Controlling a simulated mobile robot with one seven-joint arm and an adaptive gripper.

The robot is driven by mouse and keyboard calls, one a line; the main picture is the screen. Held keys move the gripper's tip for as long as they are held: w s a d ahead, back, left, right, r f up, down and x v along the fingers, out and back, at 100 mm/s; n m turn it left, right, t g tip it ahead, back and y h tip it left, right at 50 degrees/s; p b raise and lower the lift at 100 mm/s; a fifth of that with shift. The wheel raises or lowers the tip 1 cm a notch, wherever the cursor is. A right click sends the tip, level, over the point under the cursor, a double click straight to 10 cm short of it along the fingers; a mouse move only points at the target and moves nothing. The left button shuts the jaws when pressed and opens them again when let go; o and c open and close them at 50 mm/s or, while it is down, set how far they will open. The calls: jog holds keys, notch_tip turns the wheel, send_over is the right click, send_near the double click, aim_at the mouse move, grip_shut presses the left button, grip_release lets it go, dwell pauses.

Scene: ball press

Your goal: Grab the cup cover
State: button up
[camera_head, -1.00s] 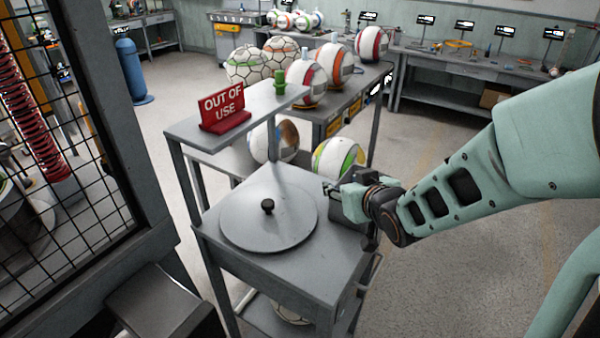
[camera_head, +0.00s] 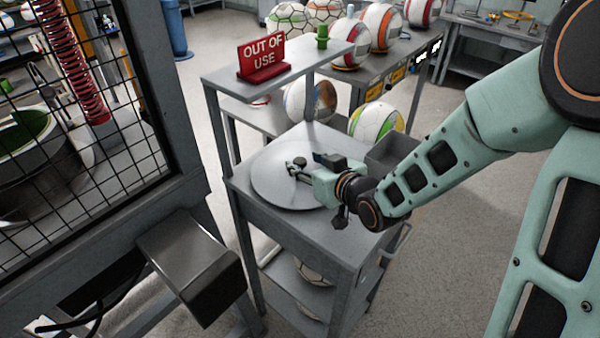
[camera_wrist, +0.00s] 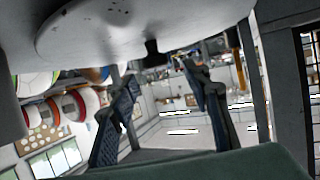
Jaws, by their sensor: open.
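The cup cover (camera_head: 270,185) is a round grey disc with a small dark knob. It lies flat on top of the grey cart. My gripper (camera_head: 302,169) is low over the disc, its fingers reaching in from the right at the knob. In the head view the fingers partly hide the knob. In the wrist view, which is upside down, the cover (camera_wrist: 85,32) is at the top and its dark knob (camera_wrist: 153,52) lies between the lines of the two spread fingers (camera_wrist: 163,80). I cannot tell whether either finger touches the knob.
A red "OUT OF USE" sign (camera_head: 262,58) and a small green object (camera_head: 322,37) stand on the cart's upper shelf. A small grey bin (camera_head: 392,153) is at the cart's right. A mesh fence (camera_head: 80,130) stands left. Balls (camera_head: 376,120) sit behind.

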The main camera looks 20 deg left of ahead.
aim_at(300, 159)
jog(key=shift+f+x, duration=0.15)
jog(key=shift+x, duration=1.05)
jog(key=shift+f+x, duration=0.15)
jog(key=shift+x, duration=1)
jog(key=shift+d, duration=0.25)
grip_shut()
jog(key=shift+r, duration=0.1)
